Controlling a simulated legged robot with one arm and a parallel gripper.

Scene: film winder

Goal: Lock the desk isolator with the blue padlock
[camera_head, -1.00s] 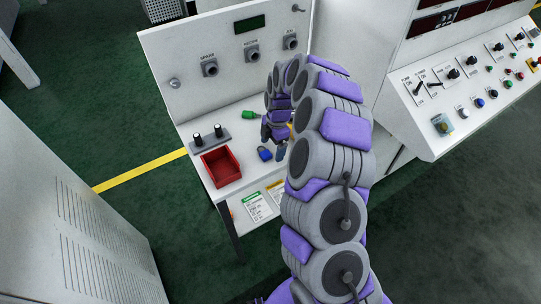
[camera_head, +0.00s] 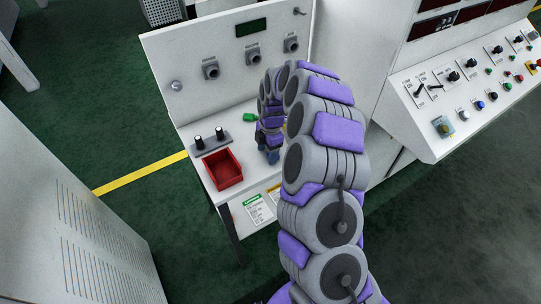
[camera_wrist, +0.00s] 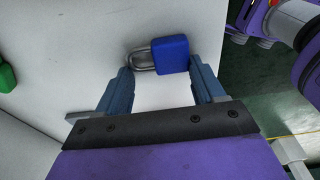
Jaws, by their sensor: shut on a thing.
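The blue padlock (camera_wrist: 172,54) lies between the two fingers of my gripper (camera_wrist: 160,72) in the wrist view. Its steel shackle points left towards the left finger and its blue body is at the right finger. My gripper (camera_head: 269,150) is low over the white desk top in the head view, where it largely hides the padlock. I cannot tell if the padlock is clear of the desk. I cannot tell for sure which fitting is the desk isolator; the desk's upright panel (camera_head: 225,55) carries several grey knobs and a small display.
A green padlock-like item (camera_head: 249,117) lies behind my gripper. A red tray (camera_head: 222,168) and a grey block with two black knobs (camera_head: 209,139) stand to its left. A sloped control console (camera_head: 470,110) is at right. Labels (camera_head: 258,207) hang at the desk front.

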